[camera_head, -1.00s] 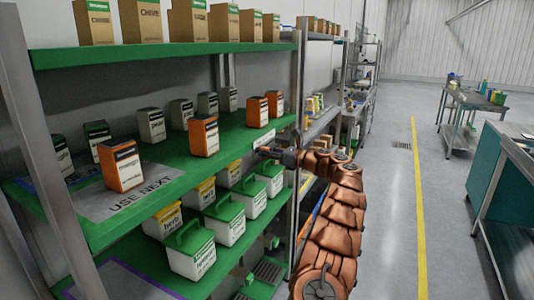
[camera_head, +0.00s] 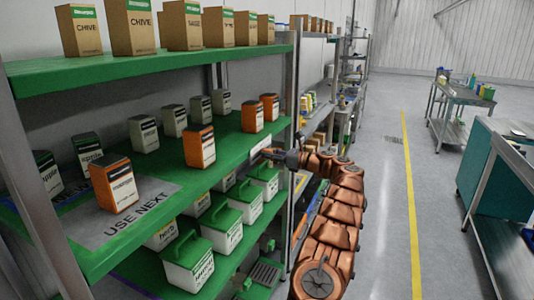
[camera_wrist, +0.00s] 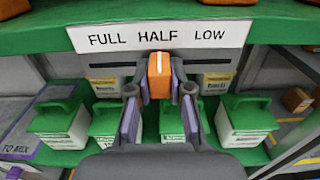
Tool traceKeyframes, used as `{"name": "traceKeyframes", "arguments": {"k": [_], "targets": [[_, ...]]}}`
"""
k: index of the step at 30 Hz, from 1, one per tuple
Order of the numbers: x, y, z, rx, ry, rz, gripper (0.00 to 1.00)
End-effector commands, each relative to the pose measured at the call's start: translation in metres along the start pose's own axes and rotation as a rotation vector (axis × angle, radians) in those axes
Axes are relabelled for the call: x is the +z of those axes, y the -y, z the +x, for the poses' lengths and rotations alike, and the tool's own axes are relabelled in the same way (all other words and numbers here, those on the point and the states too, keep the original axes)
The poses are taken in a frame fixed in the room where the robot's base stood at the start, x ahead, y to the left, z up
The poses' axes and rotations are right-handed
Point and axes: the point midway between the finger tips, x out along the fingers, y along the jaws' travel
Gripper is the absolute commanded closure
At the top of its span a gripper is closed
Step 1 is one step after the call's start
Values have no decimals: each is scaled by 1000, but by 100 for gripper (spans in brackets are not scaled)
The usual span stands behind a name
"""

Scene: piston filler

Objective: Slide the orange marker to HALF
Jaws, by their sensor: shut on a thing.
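The orange marker (camera_wrist: 159,75) is on the green shelf edge in the wrist view, directly below the word HALF on the white label strip (camera_wrist: 160,37). The strip reads FULL, HALF, LOW from left to right. My gripper (camera_wrist: 159,88) is shut on the marker, one finger on each side. In the head view my gripper (camera_head: 270,153) is at the front edge of the middle green shelf, close to the white strip (camera_head: 261,146). The marker cannot be made out there.
Orange and grey boxes stand on the middle shelf (camera_head: 160,175), which has a USE NEXT mat. Green-lidded tubs (camera_wrist: 245,120) sit on the shelf below. Brown cartons stand on the top shelf. A metal upright (camera_head: 293,85) is near my arm.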

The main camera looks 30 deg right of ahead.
Motion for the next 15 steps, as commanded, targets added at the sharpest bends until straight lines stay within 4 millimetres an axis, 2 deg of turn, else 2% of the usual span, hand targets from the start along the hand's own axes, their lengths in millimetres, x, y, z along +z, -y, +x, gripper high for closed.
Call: {"name": "traceKeyframes", "arguments": {"k": [4,5,11,15], "targets": [[0,0,-1,-4,0,0,100],[0,0,0,-3,0,0,77],[-1,-1,2,0,0,0,56],[-1,-1,2,0,0,0,54]]}}
